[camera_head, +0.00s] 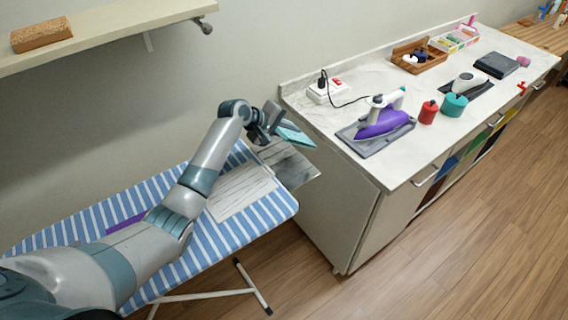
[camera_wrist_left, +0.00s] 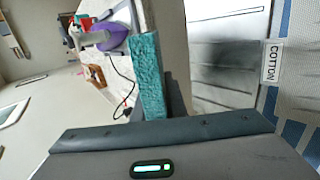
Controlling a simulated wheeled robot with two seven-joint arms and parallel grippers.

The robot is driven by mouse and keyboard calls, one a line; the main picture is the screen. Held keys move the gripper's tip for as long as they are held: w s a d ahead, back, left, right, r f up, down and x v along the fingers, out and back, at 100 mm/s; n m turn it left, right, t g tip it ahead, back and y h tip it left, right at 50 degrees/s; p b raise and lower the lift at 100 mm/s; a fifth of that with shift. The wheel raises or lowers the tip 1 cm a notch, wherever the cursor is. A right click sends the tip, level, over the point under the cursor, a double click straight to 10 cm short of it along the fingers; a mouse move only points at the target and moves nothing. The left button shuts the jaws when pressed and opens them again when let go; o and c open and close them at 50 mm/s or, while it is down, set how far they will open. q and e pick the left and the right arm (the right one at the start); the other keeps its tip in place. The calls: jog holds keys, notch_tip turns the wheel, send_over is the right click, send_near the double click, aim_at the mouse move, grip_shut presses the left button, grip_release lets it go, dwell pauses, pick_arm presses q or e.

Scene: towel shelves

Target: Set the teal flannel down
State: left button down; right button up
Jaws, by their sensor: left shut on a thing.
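The teal flannel (camera_head: 295,135) is a flat folded cloth, held in my left gripper (camera_head: 274,126) over the far right end of the ironing board. In the left wrist view the flannel (camera_wrist_left: 148,78) sticks out as a narrow teal strip beyond the gripper's dark body. My left gripper is shut on it. Below it lie a white wood-grain panel (camera_head: 240,190) and a grey panel (camera_head: 291,165) at the end of the blue-striped board (camera_head: 262,214). The flannel appears above these, apart from them. My right gripper is out of view.
A white counter (camera_head: 345,135) stands close to the right of the board. On it are a purple iron (camera_head: 381,122) on a grey rest, a red pot (camera_head: 428,113), a teal pot (camera_head: 454,105) and a wooden tray (camera_head: 419,57). A wall shelf (camera_head: 110,32) hangs at upper left.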

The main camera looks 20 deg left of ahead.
pick_arm(q)
notch_tip(320, 180, down, 4)
jog(key=b, duration=0.3)
jog(key=shift+f+b, duration=0.65)
jog(key=shift+f, duration=0.55)
jog(key=c, duration=1.9)
grip_release()
jog(key=shift+c, duration=0.2)
